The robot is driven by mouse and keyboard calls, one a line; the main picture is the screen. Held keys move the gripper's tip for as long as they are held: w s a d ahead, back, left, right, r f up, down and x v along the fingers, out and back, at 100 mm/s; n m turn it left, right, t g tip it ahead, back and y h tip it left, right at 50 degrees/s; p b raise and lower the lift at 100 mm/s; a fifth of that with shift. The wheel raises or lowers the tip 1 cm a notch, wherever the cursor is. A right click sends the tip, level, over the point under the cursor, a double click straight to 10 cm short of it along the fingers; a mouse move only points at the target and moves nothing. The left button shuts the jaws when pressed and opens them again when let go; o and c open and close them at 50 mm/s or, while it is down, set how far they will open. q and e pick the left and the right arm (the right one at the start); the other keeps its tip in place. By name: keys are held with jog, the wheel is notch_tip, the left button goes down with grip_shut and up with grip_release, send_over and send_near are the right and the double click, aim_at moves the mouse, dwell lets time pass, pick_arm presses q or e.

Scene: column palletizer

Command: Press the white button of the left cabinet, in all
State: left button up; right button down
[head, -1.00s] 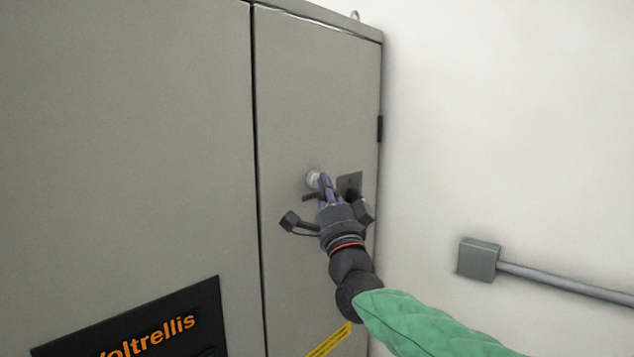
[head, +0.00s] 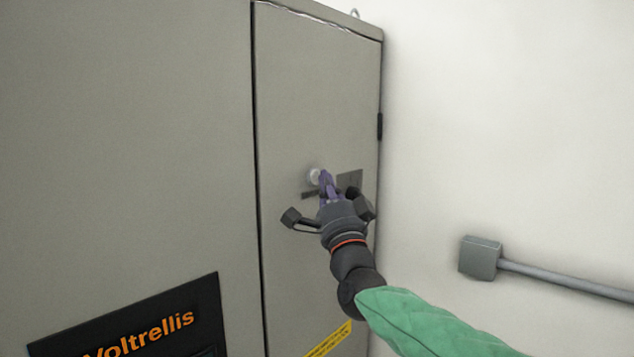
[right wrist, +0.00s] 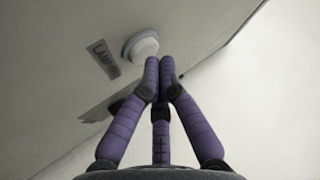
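The white button (head: 314,176) is a round, pale knob on the narrow right door of the grey cabinet (head: 120,130). It also shows in the right wrist view (right wrist: 141,46), where it stands out from the panel. My right gripper (head: 325,178) is shut, with its purple fingers drawn together and nothing visible between them. In the right wrist view its fingertips (right wrist: 159,66) are at the lower right edge of the button. I cannot tell whether they touch it. My left gripper is not in view.
A small label plate (right wrist: 103,59) sits beside the button. A dark grey plate (head: 350,180) lies to its right on the door. A grey wall box (head: 480,258) with a conduit is on the white wall at right. A black Voltrellis panel (head: 130,325) is at lower left.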

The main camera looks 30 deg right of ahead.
jog(key=shift+s+d, duration=0.15)
jog(key=shift+s, duration=0.25)
jog(key=shift+b, duration=0.3)
jog(key=s+b, duration=0.1)
jog(key=s+d+b, duration=0.1)
jog(key=s, duration=0.1)
jog(key=s+d+b, duration=0.1)
jog(key=shift+s+b, duration=0.3)
dwell(0.7)
